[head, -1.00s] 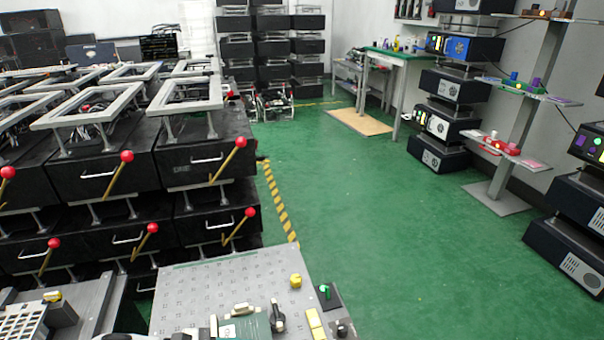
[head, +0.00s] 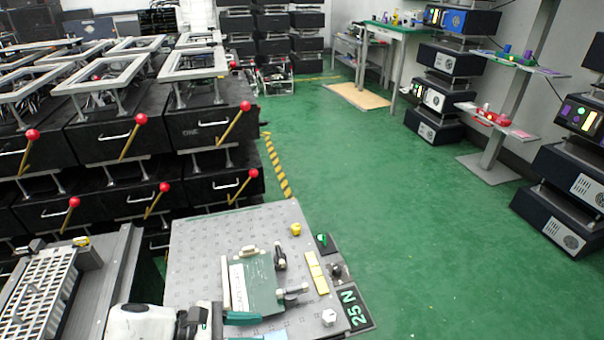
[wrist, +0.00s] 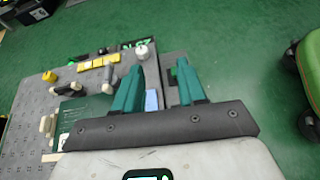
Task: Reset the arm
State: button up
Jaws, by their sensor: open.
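My gripper (head: 256,327) is low over the front of the grey perforated board (head: 200,245) in the head view, with my white arm (head: 140,322) reaching in from the left. In the wrist view, its two green fingers are spread apart and my gripper (wrist: 160,76) is open and empty. The grey board (wrist: 28,150) lies beyond and to the left of the fingers in the wrist view. A small blue patch (wrist: 151,100) shows between the fingers. I cannot tell the exact gap between fingers and board.
The board carries a green plate (head: 262,283), black clamps (head: 280,257), a yellow knob (head: 295,229), yellow blocks (head: 317,277) and a white knob (head: 328,317). Black drawer units (head: 103,135) with red-tipped levers stand behind left. A white rack (head: 40,290) stands at left. Green floor (head: 400,210) is clear at right.

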jog(key=s+d+f+m+g+y, duration=0.1)
jog(key=d+f+m+y, duration=0.35)
jog(key=d+f, duration=0.4)
jog(key=s+d+f+m+g+y, duration=0.15)
jog(key=d+f+m+y, duration=0.35)
jog(key=d, duration=0.7)
jog(key=s+d+r+m+t+y, duration=0.1)
jog(key=s+d+r+m+t, duration=0.1)
jog(key=s+d+r+m, duration=0.5)
jog(key=s+d+r+m+t+y, duration=0.25)
jog(key=s+d+r+m, duration=0.2)
jog(key=d, duration=0.45)
jog(key=s+d+f+g+b, duration=0.1)
jog(key=s+f+g+b, duration=0.1)
jog(key=s+f+b, duration=0.45)
jog(key=s+f+g+b, duration=0.2)
jog(key=s+f+b, duration=0.15)
jog(key=f, duration=0.55)
notch_tip(320, 180, up, 26)
jog(key=p, duration=2.7)
jog(key=shift+s+r+h, duration=0.15)
jog(key=shift+r+h, duration=0.1)
jog(key=shift+h, duration=0.15)
